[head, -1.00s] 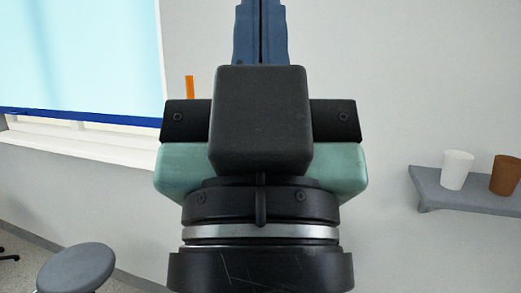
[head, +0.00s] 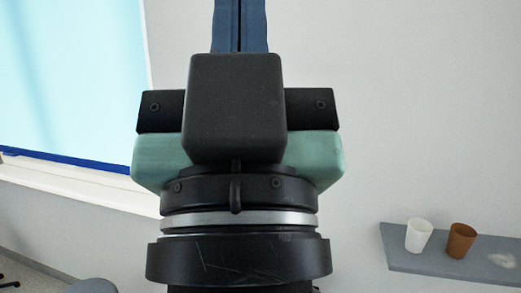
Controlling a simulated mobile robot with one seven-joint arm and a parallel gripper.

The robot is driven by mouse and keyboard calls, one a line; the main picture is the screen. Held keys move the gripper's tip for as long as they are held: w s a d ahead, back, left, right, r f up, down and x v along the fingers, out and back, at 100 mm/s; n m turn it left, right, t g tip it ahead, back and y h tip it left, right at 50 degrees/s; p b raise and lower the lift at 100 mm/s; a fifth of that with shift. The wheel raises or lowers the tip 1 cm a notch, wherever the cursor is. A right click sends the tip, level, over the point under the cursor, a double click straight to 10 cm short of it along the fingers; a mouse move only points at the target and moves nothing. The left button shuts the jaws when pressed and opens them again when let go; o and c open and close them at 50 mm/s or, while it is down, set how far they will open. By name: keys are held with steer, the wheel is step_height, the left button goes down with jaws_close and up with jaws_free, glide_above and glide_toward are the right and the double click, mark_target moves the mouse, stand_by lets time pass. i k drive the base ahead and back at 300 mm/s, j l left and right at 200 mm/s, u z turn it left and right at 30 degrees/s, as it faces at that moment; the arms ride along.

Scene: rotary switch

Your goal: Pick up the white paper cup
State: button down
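The white paper cup (head: 419,236) stands upright on a grey wall shelf (head: 440,266) at the lower right of the head view. My gripper (head: 240,25) is at the top centre, seen from behind, left of the cup and well apart from it. Its two blue fingers lie side by side with only a thin dark line between them, and their tips run out of the top of the frame. Nothing is seen held in the part that shows.
A brown cup (head: 461,241) stands just right of the white cup. A small whitish item (head: 502,260), unclear in shape, lies farther right on the shelf. A window (head: 70,80) is at the left, with a stool top (head: 92,286) below. The wall between gripper and shelf is bare.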

mark_target(417, 237)
steer(key=z, duration=0.95)
